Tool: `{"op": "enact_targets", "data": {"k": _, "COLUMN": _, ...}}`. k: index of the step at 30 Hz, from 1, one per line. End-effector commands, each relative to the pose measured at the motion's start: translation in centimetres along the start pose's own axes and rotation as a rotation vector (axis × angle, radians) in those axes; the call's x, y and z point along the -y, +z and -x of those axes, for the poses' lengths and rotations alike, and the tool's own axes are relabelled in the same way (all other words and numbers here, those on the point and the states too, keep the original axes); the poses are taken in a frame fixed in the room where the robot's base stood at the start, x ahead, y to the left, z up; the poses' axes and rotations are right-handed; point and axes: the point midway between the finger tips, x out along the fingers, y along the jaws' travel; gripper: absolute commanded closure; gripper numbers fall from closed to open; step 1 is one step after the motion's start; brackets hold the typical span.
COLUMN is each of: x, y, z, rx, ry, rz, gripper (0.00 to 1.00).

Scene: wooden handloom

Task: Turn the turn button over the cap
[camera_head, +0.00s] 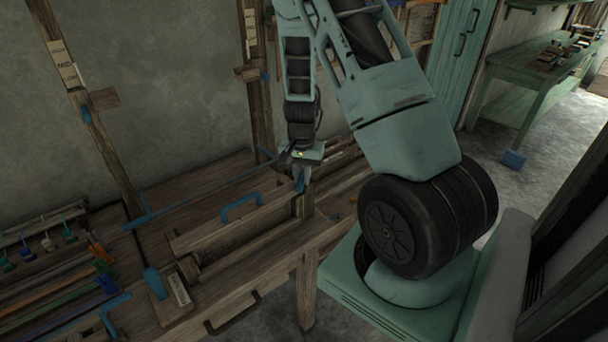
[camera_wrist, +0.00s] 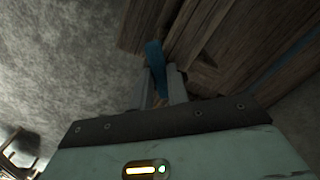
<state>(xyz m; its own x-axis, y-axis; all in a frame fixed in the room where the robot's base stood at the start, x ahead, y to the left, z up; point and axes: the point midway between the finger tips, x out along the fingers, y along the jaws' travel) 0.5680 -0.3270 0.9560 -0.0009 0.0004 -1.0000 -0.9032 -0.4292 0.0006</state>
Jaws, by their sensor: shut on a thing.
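The cap (camera_head: 245,218) is a long wooden bar with a blue handle (camera_head: 240,207), lying along the loom beam to the left of my gripper. My gripper (camera_head: 301,172) is at the right end of the beam, above a wooden post, pointing down. It is shut on a blue turn button (camera_head: 299,182). In the wrist view the blue turn button (camera_wrist: 155,58) stands between the two grey fingers of my gripper (camera_wrist: 159,82). Whether the button overlaps the cap cannot be told. A second blue piece (camera_head: 153,282) sits at the cap's left end.
A thin blue-ended rod (camera_head: 210,188) runs behind the cap. Wooden uprights (camera_head: 90,125) rise at the back. Coloured hooks (camera_head: 45,243) and bars lie at the far left.

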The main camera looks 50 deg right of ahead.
Motion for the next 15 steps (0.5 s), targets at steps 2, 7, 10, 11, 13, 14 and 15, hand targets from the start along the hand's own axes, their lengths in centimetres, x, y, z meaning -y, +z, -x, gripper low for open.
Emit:
{"op": "enact_targets", "data": {"k": 2, "x": 0.23, "y": -0.03, "z": 0.17, "rx": -0.001, "ry": -0.001, "rz": -0.073, "gripper": 1.0}}
{"op": "enact_targets", "data": {"k": 7, "x": 0.57, "y": -0.13, "z": 0.19, "rx": -0.002, "ry": -0.001, "rz": -0.233, "gripper": 1.0}}
{"op": "enact_targets", "data": {"k": 10, "x": 0.78, "y": -0.19, "z": 0.2, "rx": -0.002, "ry": -0.001, "rz": -0.323, "gripper": 1.0}}
{"op": "enact_targets", "data": {"k": 11, "x": 0.85, "y": -0.2, "z": 0.21, "rx": -0.002, "ry": -0.001, "rz": -0.35, "gripper": 1.0}}
{"op": "enact_targets", "data": {"k": 13, "x": 0.97, "y": -0.24, "z": 0.22, "rx": -0.002, "ry": -0.001, "rz": -0.407, "gripper": 1.0}}
{"op": "enact_targets", "data": {"k": 14, "x": 1.0, "y": -0.26, "z": 0.21, "rx": -0.002, "ry": -0.001, "rz": -0.431, "gripper": 1.0}}
{"op": "enact_targets", "data": {"k": 15, "x": 1.04, "y": -0.3, "z": 0.2, "rx": -0.002, "ry": -0.001, "rz": -0.462, "gripper": 1.0}}
